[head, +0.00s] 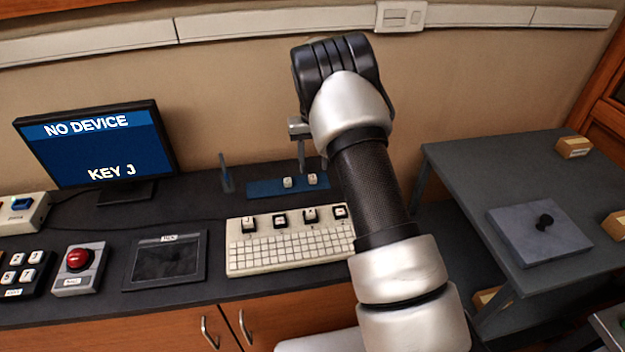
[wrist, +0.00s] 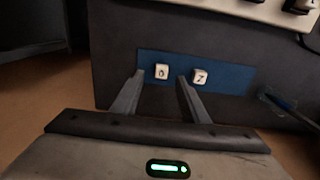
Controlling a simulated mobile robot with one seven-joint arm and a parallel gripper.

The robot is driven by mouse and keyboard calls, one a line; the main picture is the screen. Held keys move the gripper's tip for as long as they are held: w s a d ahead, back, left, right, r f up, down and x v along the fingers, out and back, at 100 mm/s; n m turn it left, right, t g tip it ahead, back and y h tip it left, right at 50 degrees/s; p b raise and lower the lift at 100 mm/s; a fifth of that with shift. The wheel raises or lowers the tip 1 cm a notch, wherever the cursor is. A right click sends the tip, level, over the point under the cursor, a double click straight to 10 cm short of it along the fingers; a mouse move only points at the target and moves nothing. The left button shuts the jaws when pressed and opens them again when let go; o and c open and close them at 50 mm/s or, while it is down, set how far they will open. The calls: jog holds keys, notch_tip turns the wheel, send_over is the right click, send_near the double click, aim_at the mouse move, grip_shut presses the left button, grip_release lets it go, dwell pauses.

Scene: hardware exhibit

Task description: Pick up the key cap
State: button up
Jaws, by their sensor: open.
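Two small white key caps lie on a blue mat (head: 262,189) behind the keyboard. The left key cap (head: 288,182) and the right key cap (head: 312,178) sit side by side, apart. In the wrist view, one key cap (wrist: 162,72) appears between the fingertips and the other key cap (wrist: 200,76) just right of the right fingertip. Their dark marks are too small to read surely. My gripper (wrist: 160,77) is open and empty, pointing toward the mat. In the head view my gripper (head: 301,167) is above the mat, partly hidden by my arm.
A cream keyboard (head: 290,252) with several raised key caps stands in front of the mat. A thin upright blue-grey object (head: 226,175) stands left of the mat. A monitor (head: 95,150) reads "NO DEVICE" and "KEY J". A grey side table (head: 460,165) is at right.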

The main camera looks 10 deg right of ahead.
aim_at(313, 176)
notch_tip(313, 176, down, 4)
jog(key=shift+a+f, duration=0.1)
jog(key=shift+f, duration=0.1)
grip_shut()
jog(key=shift+r, duration=0.15)
